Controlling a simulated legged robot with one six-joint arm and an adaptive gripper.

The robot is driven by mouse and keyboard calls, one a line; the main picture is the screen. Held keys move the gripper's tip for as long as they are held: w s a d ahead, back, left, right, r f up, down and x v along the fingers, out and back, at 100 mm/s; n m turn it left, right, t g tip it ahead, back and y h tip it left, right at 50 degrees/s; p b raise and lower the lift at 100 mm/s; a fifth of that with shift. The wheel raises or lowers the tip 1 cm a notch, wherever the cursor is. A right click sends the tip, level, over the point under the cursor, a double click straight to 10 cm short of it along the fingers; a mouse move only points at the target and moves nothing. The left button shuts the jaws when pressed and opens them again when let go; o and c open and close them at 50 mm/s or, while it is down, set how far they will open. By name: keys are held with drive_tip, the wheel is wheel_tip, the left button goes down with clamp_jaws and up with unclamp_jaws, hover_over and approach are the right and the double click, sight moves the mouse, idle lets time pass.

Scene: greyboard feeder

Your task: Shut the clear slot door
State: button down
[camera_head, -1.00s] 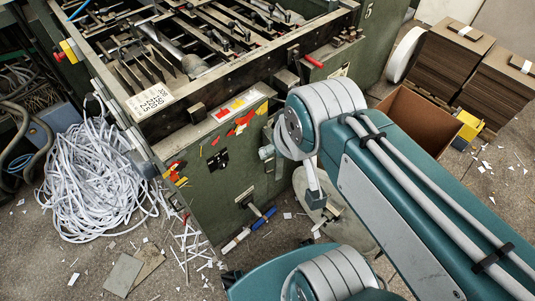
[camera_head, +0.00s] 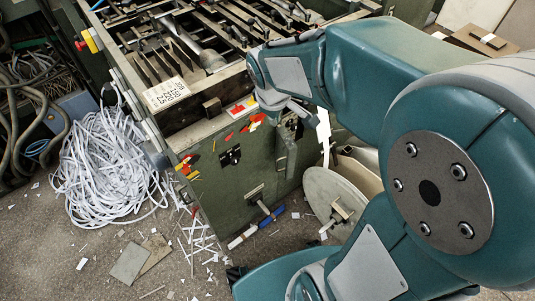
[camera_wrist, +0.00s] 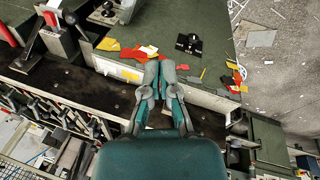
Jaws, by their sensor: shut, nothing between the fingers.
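The green feeder machine (camera_head: 225,190) stands in the middle of the head view, its open top full of metal bars and clamps. I cannot make out a clear slot door for certain in either view. My gripper (camera_wrist: 158,72) is shut and empty in the wrist view. Its fingertips are over the machine's front top ledge (camera_wrist: 118,66), close to the red and yellow labels (camera_wrist: 140,52). In the head view my gripper (camera_head: 282,108) is at the front upper edge, partly hidden by my wrist. I cannot tell whether it touches the ledge.
A heap of white paper strips (camera_head: 105,170) lies on the floor at the left. A round grey disc (camera_head: 335,205) stands right of the machine. A black bracket (camera_wrist: 189,43) sits on the front panel. Paper scraps litter the floor; my arm hides much of the right side.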

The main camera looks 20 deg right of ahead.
sight(280, 156)
drive_tip(key=w+f+n+g, duration=0.1)
drive_tip(key=w+f+n, duration=0.2)
drive_tip(key=f, duration=0.8)
drive_tip(key=w+d+f+n+g+h, duration=0.1)
drive_tip(key=w+f+n, duration=0.2)
drive_tip(key=f, duration=0.8)
drive_tip(key=w+d+f+n, duration=0.1)
drive_tip(key=w+f+n, duration=0.2)
drive_tip(key=f, duration=0.9)
drive_tip(key=shift+g, duration=0.4)
drive_tip(key=shift+s+d+n, duration=0.1)
drive_tip(key=shift+d+n, duration=0.1)
drive_tip(key=shift+n, duration=0.1)
